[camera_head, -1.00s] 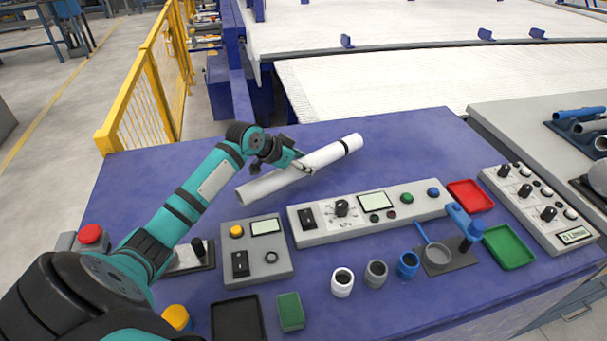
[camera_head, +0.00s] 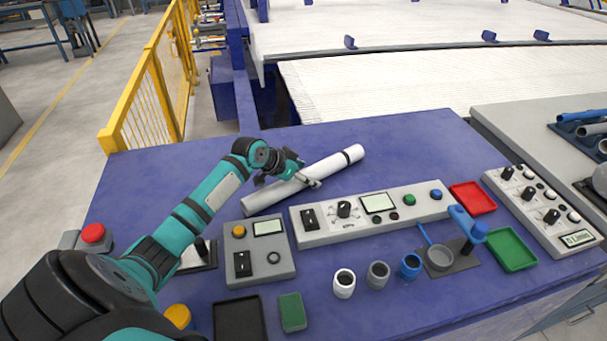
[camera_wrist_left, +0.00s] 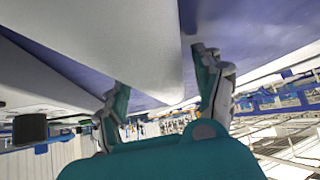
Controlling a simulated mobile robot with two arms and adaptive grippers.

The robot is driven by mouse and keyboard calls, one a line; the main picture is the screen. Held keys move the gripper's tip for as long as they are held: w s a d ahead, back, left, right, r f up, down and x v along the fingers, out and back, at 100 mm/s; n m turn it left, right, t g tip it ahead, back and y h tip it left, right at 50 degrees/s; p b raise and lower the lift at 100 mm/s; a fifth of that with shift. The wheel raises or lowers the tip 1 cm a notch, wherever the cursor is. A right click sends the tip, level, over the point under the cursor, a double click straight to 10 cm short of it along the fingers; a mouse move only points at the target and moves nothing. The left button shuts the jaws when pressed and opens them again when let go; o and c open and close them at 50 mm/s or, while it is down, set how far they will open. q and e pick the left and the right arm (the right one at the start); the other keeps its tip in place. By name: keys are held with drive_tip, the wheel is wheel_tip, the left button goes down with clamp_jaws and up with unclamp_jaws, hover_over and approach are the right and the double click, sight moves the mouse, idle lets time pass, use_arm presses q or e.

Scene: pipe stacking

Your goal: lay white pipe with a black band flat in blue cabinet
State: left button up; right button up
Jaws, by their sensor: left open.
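The white pipe with a black band (camera_head: 330,165) lies at a slant on the blue top of the bench (camera_head: 400,140), which seems to be the blue cabinet. Its band is near its far right end. My left gripper (camera_head: 288,182) is open at the pipe's middle, with one finger seen on the pipe's near side. In the left wrist view the open fingers (camera_wrist_left: 160,95) are on either side of the large white pipe (camera_wrist_left: 100,45). Whether a finger touches it I cannot tell. My right gripper is not in view.
A long grey control panel (camera_head: 365,212) is just in front of the pipe, and a smaller control box (camera_head: 256,250) is at the left. The blue top behind the pipe is clear.

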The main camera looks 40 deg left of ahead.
use_arm(q)
drive_tip(key=shift+r, duration=0.2)
drive_tip(key=shift+o, duration=0.4)
drive_tip(key=v, duration=1.1)
drive_tip(key=shift+s+r, duration=0.15)
drive_tip(key=shift+s, duration=0.05)
wheel_tip(320, 180, up, 7)
drive_tip(key=g+p, duration=0.2)
drive_tip(key=p, duration=0.3)
drive_tip(key=y+p, duration=0.1)
drive_tip(key=p, duration=0.1)
approach(305, 171)
drive_tip(key=shift+g, duration=0.4)
drive_tip(key=x, duration=0.5)
drive_tip(key=shift+w, duration=0.4)
drive_tip(key=shift+x, duration=2.75)
drive_tip(key=shift+s+d, duration=0.1)
drive_tip(key=shift+s, duration=0.05)
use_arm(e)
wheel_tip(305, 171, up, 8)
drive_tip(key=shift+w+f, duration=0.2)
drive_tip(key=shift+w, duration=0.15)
use_arm(q)
drive_tip(key=shift+c, duration=0.2)
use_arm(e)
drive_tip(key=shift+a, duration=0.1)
